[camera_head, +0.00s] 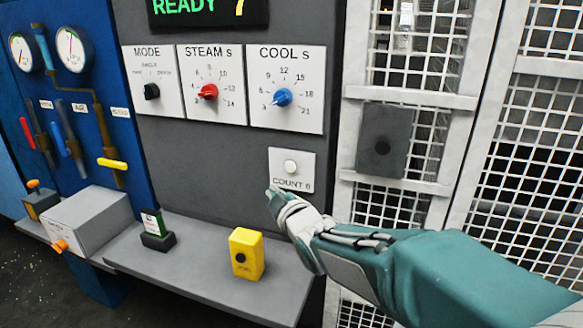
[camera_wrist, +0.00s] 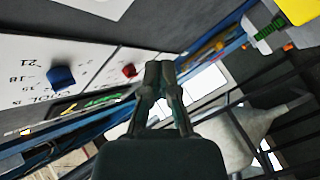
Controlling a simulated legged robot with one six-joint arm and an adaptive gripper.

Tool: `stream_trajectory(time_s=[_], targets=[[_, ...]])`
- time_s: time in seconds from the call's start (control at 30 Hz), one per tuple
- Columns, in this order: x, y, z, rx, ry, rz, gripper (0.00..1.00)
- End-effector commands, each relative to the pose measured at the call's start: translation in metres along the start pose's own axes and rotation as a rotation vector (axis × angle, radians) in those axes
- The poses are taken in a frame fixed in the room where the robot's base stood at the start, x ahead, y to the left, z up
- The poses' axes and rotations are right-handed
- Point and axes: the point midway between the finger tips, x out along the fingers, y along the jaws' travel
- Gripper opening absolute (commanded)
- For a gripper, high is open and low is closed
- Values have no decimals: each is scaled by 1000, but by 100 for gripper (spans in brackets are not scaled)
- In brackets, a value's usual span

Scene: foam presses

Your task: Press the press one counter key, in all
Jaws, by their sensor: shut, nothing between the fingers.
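The counter key (camera_head: 290,167) is a round, pale button on a light square plate (camera_head: 305,160) marked COUNT, on the dark grey panel; the digit after the word is hard to read. My gripper (camera_head: 273,192) is shut and empty. In the head view its tips show just below and left of the plate's lower left corner, below the key. I cannot tell whether they touch the panel. The gripper's tips also show in the wrist view (camera_wrist: 159,68), where the key itself is not visible.
Above are the MODE, STEAM and COOL dials with black, red and blue (camera_head: 283,97) knobs, and a READY display (camera_head: 205,8). A yellow box (camera_head: 246,254) stands on the grey shelf (camera_head: 200,270) below. A white mesh guard (camera_head: 480,140) is at right.

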Motion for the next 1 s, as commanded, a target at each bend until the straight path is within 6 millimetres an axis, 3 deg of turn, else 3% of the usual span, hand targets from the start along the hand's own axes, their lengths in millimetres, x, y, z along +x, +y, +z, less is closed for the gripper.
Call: stream_trajectory(time_s=[0.6, 1.0], targets=[[50, 38, 39, 2, -2, 2, 0], [58, 43, 43, 2, -1, 0, 0]])
